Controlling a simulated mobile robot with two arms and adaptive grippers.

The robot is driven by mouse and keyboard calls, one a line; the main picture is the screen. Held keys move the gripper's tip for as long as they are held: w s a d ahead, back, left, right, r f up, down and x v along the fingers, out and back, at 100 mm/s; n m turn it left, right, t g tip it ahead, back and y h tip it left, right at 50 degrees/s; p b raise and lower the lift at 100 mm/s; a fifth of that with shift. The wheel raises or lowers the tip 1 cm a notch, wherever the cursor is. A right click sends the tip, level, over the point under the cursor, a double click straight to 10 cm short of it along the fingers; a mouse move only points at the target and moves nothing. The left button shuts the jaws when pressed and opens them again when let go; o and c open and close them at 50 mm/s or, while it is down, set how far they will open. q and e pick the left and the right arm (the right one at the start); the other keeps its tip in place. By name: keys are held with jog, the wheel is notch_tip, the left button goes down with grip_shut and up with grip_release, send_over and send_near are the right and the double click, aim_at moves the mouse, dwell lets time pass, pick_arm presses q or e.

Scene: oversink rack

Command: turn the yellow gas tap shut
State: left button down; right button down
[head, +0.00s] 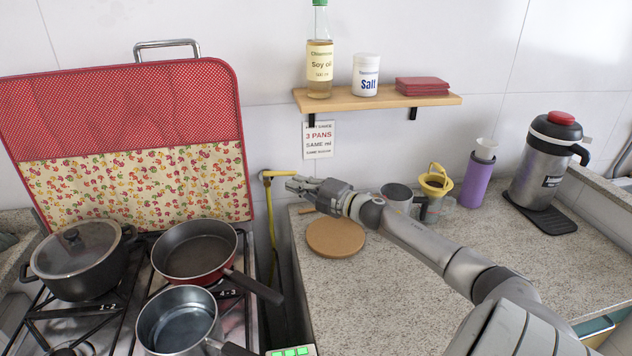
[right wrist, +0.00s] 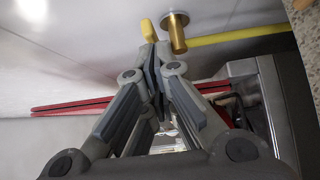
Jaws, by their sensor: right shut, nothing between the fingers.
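The yellow gas tap (head: 279,173) is on the tiled wall behind the gap between stove and counter. Its yellow handle looks roughly horizontal in the head view, above a yellow hose (head: 273,215) that runs down. My right gripper (head: 291,184) is shut and empty, its fingertips just below the handle's right part. In the right wrist view, the yellow handle's end (right wrist: 148,30) shows just past the shut fingertips (right wrist: 155,58), beside a brass fitting (right wrist: 177,33). I cannot tell whether the fingers touch the handle. My left gripper is not in view.
A red patterned stove cover (head: 130,140) stands left of the tap. Pans (head: 195,251) and a lidded pot (head: 78,262) sit on the stove. A round cork board (head: 335,238) lies on the counter below my right gripper. A wooden shelf (head: 378,101) is above, right of the tap.

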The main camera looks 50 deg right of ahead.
jog(key=s+d, duration=0.1)
jog(key=s, duration=0.9)
jog(key=shift+s+d, duration=0.15)
jog(key=shift+d, duration=0.05)
jog(key=shift+a, duration=0.1)
